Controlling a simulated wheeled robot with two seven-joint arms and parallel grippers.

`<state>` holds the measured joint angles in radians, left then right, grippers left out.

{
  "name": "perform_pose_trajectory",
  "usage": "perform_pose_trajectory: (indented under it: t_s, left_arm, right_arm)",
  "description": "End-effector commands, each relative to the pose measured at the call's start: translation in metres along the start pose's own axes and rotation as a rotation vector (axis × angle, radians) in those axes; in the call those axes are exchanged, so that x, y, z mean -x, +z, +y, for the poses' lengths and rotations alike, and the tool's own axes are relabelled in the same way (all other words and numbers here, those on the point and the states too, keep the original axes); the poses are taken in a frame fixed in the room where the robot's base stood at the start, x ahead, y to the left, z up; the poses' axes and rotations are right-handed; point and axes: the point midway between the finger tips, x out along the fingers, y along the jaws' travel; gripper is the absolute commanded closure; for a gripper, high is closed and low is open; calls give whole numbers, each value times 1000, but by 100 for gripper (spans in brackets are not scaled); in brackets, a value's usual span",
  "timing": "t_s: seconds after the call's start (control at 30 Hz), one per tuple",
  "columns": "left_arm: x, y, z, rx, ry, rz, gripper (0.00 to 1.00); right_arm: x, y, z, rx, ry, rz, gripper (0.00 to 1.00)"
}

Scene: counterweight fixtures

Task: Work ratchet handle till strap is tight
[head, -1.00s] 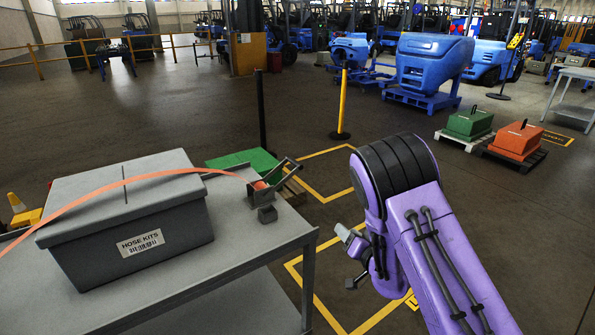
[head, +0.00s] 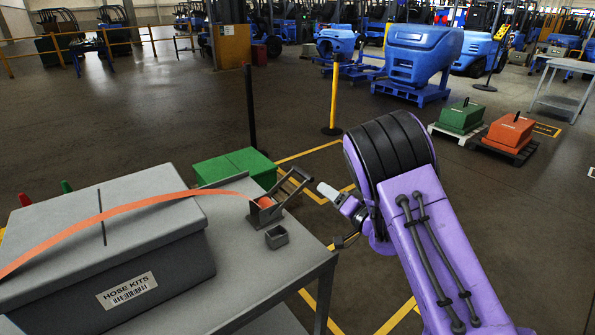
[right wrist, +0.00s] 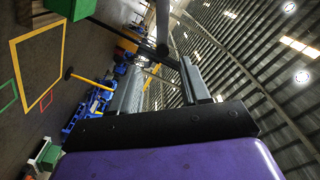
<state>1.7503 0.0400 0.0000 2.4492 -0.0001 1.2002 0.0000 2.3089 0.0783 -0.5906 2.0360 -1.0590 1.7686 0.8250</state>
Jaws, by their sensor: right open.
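The orange strap (head: 120,222) runs over the lid of the grey HOSE KITS box (head: 150,262) to the ratchet (head: 264,210) near the right end of the grey table. Some orange strap shows wound in the ratchet. Its dark grey handle (head: 292,186) is tilted up to the right. My right gripper (head: 335,216) is open and empty, just right of the handle and apart from it in the head view. In the right wrist view its fingers (right wrist: 162,85) stand apart; I cannot tell which dark bars there belong to the ratchet. My left gripper is not in view.
A small grey open block (head: 277,237) sits on the table (head: 240,275) in front of the ratchet. A green box (head: 235,166) stands behind the table. A black post (head: 249,105) and a yellow post (head: 334,100) stand beyond.

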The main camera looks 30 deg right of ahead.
Motion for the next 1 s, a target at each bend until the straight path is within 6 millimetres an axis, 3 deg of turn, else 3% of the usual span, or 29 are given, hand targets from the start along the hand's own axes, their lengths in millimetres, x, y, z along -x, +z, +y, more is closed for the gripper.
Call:
perform_pose_trajectory:
  t_s: [0.13,0.4,0.53,0.9,1.0]
  left_arm:
    - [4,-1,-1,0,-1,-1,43]
    - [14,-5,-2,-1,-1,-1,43]
    - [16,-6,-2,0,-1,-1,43]
    - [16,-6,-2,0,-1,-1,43]
    - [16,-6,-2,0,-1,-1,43]
  right_arm:
    - [-15,-1,-1,3,-2,-2,54]
    - [-75,0,-1,3,-1,-1,54]
    - [-95,0,-1,3,-1,-1,54]
    - [-105,0,0,1,1,0,54]
    - [-105,0,0,1,1,0,86]
